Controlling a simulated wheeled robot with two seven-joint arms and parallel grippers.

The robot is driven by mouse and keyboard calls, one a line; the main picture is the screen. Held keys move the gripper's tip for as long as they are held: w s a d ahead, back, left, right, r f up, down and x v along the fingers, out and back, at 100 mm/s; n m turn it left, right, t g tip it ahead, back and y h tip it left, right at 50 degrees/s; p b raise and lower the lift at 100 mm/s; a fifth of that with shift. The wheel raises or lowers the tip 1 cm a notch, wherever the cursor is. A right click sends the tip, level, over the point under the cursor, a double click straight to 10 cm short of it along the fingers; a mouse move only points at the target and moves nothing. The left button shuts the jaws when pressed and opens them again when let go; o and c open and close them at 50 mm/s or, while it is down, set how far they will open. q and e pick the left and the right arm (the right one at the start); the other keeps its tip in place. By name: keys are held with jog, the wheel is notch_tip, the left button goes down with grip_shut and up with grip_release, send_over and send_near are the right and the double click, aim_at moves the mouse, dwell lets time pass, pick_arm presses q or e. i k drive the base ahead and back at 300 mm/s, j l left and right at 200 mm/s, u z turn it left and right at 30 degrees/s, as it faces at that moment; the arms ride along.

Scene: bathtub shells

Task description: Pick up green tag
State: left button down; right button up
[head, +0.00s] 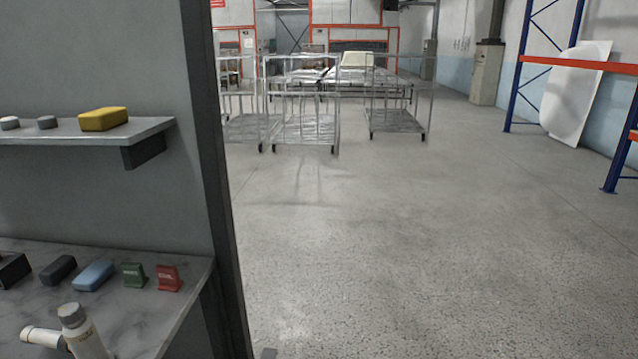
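A small green tag (133,274) with pale lettering stands on the lower grey shelf (140,322) at the left of the head view. It sits between a light blue block on its left and a red tag (168,278) on its right, apart from both. Neither of my grippers is in view.
The lower shelf also bears a blue block (94,275), a dark block (58,269), a black box (12,269) and white bottles (82,330) in front. An upper shelf (60,131) holds a yellow sponge (103,119). Open floor lies right; wheeled racks (303,112) stand beyond.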

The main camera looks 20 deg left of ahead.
aim_at(134, 274)
jog(key=i+u, duration=0.2)
jog(key=u, duration=0.25)
jog(key=i+l+u, duration=0.1)
jog(key=u, duration=0.3)
jog(key=i+l+u, duration=0.15)
jog(key=u, duration=0.3)
jog(key=i+l+u, duration=0.2)
jog(key=u, duration=0.2)
jog(key=i+l+u, duration=0.1)
jog(key=l+u, duration=0.15)
jog(key=u, duration=0.2)
jog(key=i+l+u, duration=0.1)
jog(key=l+u, duration=0.15)
jog(key=u, duration=0.15)
